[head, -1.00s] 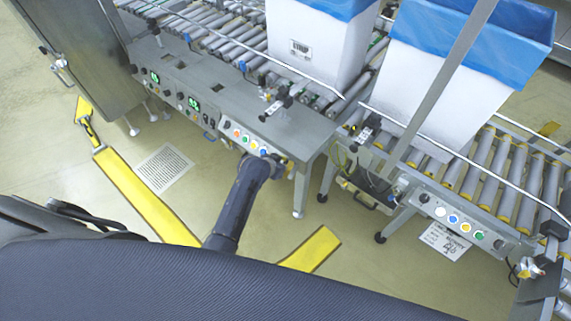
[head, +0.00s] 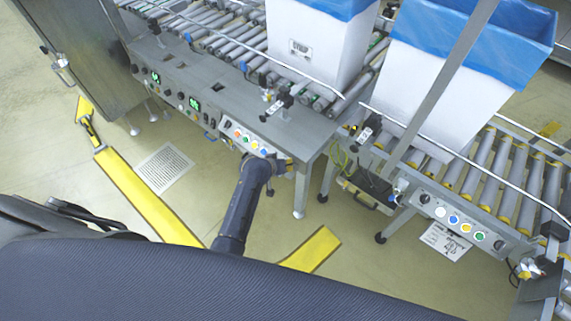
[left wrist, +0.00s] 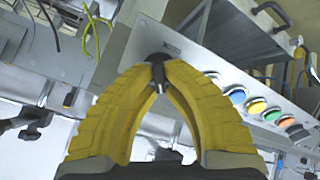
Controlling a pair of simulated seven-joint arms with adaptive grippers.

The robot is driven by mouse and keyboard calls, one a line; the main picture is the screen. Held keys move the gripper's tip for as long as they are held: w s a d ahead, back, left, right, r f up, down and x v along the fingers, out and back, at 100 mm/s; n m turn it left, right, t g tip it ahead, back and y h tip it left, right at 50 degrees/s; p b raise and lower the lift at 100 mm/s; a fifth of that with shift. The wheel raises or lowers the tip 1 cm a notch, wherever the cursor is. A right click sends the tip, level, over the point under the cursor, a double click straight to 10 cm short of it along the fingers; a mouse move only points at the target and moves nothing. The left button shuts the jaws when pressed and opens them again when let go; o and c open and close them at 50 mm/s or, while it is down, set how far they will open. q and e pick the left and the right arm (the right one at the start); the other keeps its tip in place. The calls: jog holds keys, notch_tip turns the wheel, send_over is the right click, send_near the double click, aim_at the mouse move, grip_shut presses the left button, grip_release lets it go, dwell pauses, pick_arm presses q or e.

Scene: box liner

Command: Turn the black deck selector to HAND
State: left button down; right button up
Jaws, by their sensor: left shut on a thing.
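The black deck selector (left wrist: 158,58) sits at the end of a light grey button panel (left wrist: 225,60) in the left wrist view. My left gripper (left wrist: 158,82) has its two yellow ribbed fingers closed around it from both sides. The fingers hide most of the knob, and I cannot read its position or any HAND mark. In the head view this panel (head: 232,137) is on the front of the grey machine deck, and my dark arm covers its right end, hiding the selector and fingertips. My right gripper is not in view.
A blue button (left wrist: 237,95) and a yellow button (left wrist: 257,106) lie along the panel beside my fingers. A second button panel (head: 440,210) stands to the right. White boxes with blue liners (head: 320,45) stand on rollers behind. Yellow floor strips (head: 312,248) lie below.

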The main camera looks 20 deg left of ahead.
pick_arm(q)
jog(key=shift+n, duration=1.1)
jog(key=shift+a, duration=0.1)
jog(key=c, duration=1.5)
grip_release()
